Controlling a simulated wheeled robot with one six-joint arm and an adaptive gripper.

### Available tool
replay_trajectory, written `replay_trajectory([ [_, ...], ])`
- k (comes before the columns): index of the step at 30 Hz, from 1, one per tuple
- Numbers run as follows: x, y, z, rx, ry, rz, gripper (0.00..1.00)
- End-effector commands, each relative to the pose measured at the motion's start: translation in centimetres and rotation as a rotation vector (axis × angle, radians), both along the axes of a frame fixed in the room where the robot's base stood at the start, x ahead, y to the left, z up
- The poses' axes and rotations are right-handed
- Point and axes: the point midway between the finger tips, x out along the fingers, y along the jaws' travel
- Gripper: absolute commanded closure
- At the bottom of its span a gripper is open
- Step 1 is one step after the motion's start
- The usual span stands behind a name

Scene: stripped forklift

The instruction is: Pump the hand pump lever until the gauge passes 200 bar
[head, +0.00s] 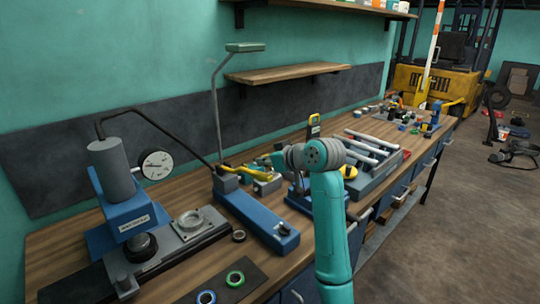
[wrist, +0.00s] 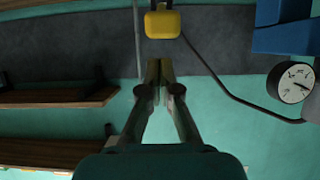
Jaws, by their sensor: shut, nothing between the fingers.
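The hand pump (head: 262,222) is a long blue body on the bench, with a grey block at its far end. Its yellow lever (head: 248,171) extends to the right from that block, roughly level. A yellow grip-like end (wrist: 162,24) shows in the wrist view just beyond my fingertips, apart from them. My gripper (wrist: 160,66) is shut and empty. In the head view my wrist partly hides the lever's end area. The round white gauge (head: 157,165) is beside the press cylinder and also shows in the wrist view (wrist: 297,83). Its reading is too small to tell.
A blue press (head: 125,215) with a grey cylinder stands left of the pump, joined by a black hose (head: 180,135). A lamp (head: 217,95) rises behind. Grey rods (head: 372,147) on a rack lie right. Rings lie on a dark mat (head: 225,283) in front.

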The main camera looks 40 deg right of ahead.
Motion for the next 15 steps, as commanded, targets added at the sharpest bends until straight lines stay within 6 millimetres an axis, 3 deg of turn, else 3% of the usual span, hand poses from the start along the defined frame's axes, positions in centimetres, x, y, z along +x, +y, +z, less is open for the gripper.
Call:
replay_trajectory([
  [6, -0.4, 0.0, -1.8, -0.001, -0.001, 0.000, 1.00],
  [15, -0.5, 0.0, -2.1, -0.001, -0.002, 0.000, 1.00],
])
